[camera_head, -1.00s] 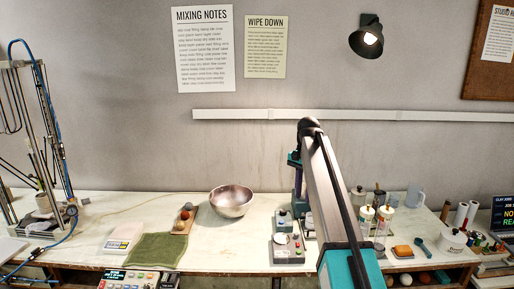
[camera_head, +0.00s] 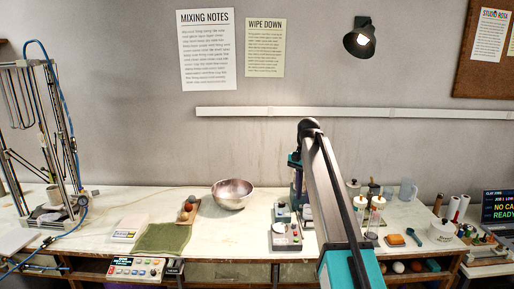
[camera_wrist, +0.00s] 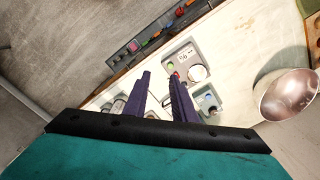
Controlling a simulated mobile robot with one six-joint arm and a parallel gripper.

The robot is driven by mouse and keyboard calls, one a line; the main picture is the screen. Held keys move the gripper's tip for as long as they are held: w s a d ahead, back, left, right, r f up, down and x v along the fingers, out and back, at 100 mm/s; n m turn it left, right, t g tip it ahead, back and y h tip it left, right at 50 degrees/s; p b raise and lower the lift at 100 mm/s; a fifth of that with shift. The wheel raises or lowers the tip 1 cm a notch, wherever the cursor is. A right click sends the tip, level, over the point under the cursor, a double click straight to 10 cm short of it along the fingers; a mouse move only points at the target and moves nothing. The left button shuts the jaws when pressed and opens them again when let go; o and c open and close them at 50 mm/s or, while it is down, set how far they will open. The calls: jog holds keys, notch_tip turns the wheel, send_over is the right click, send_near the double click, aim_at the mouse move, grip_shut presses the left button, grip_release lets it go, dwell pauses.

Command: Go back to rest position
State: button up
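My gripper (camera_wrist: 160,75) shows in the wrist view as two dark purple fingers with a clear gap between them and nothing held. It hangs above the worktable, with a grey button device (camera_wrist: 186,62) beyond the fingertips. In the head view my arm reaches forward over the table, right of centre. Only part of the purple gripper shows there, left of the arm, and its fingertips are hard to make out. The pale worktable (camera_head: 110,203) runs along the wall.
A metal bowl (camera_head: 232,194) stands left of my arm. A green cloth (camera_head: 162,238) and a white scale (camera_head: 130,227) lie further left. A frame machine (camera_head: 45,140) is at far left. Bottles (camera_head: 376,212) and a laptop (camera_head: 497,205) are right. The table's front edge is near.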

jog(key=s+f+g+b, duration=0.1)
jog(key=s+f, duration=0.1)
jog(key=f, duration=0.9)
jog(key=s+f+g+b, duration=0.2)
jog(key=f, duration=0.8)
jog(key=s+f+g+b, duration=0.1)
jog(key=s+f, duration=0.5)
jog(key=f, duration=0.6)
jog(key=s+f+g+b, duration=0.1)
jog(key=s+f, duration=0.6)
jog(key=f, duration=0.5)
jog(key=s+f+n+b, duration=0.1)
jog(key=s+f+n, duration=0.2)
jog(key=s+f, duration=0.5)
jog(key=s+f+n+b, duration=0.2)
jog(key=s+f, duration=0.7)
jog(key=s, duration=0.8)
jog(key=s+f+n+b, duration=0.1)
jog(key=s+f+n, duration=0.3)
jog(key=s+f, duration=0.4)
jog(key=shift+s+f+g, duration=0.15)
jog(key=shift+s+g, duration=0.25)
jog(key=shift+s, duration=2.15)
jog(key=shift+w, duration=0.1)
